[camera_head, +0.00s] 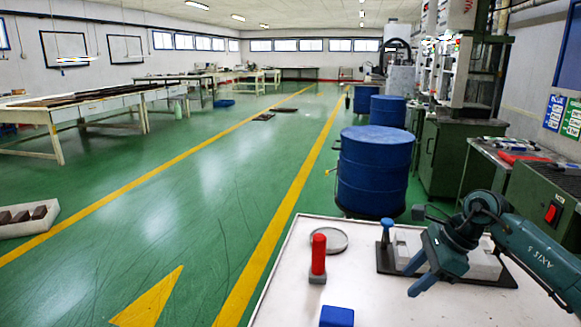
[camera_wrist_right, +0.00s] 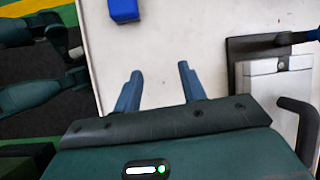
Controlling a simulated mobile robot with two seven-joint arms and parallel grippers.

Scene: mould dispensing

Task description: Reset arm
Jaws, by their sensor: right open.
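My right gripper (camera_head: 418,274) comes in from the right over the white table (camera_head: 285,290). In the right wrist view its two blue fingers (camera_wrist_right: 160,71) stand apart with only bare tabletop between them. In the head view the gripper is in front of a pale grey block-like mould (camera_head: 482,262) on a dark plate and hides part of it. The mould also shows at the right of the wrist view (camera_wrist_right: 275,95). My left gripper is not in view.
On the table are a red cylinder (camera_head: 318,255) on a grey foot, a round grey dish (camera_head: 331,238), a blue block (camera_head: 337,316) and a blue-topped upright piece (camera_head: 387,226). Blue drums (camera_head: 374,175) stand behind the table. Green floor is open to the left.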

